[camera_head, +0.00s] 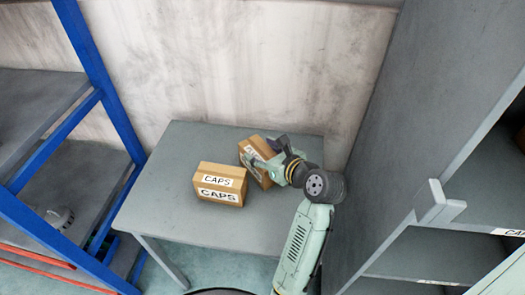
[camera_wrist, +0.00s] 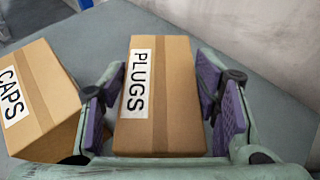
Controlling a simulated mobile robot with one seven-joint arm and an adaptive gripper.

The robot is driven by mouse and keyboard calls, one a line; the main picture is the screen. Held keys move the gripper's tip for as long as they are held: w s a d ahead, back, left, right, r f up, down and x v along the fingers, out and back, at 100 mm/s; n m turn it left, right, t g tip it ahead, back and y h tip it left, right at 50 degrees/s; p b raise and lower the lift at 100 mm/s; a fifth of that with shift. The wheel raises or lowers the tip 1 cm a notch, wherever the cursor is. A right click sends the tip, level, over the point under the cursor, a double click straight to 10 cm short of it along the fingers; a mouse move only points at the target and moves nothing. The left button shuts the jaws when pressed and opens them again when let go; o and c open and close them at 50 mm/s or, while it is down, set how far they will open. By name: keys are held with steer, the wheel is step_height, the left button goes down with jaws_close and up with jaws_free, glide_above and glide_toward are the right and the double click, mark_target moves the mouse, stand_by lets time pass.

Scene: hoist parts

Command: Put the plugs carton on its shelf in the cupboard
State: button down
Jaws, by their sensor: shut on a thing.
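The plugs carton (camera_wrist: 168,105) is a brown box with a white PLUGS label, between the purple pads of my gripper (camera_wrist: 166,112) in the wrist view. My gripper is shut on it. In the head view my gripper (camera_head: 264,166) is over the grey table, and the plugs carton (camera_head: 256,145) shows partly behind it. I cannot tell whether the carton touches the table. The cupboard (camera_head: 385,120) stands at the right, its open front showing grey shelves. One shelf edge (camera_head: 512,232) carries a label that is partly cut off and begins with CA.
A caps carton (camera_head: 219,184) sits on the table (camera_head: 165,190), just left of the plugs carton; it also shows in the wrist view (camera_wrist: 40,100). A blue-framed rack (camera_head: 105,85) stands at the left. The cupboard's pale handle (camera_head: 437,203) juts out. The table's left part is clear.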

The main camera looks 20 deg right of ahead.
steer(key=c, duration=0.6)
jaws_free()
steer(key=shift+f, duration=0.1)
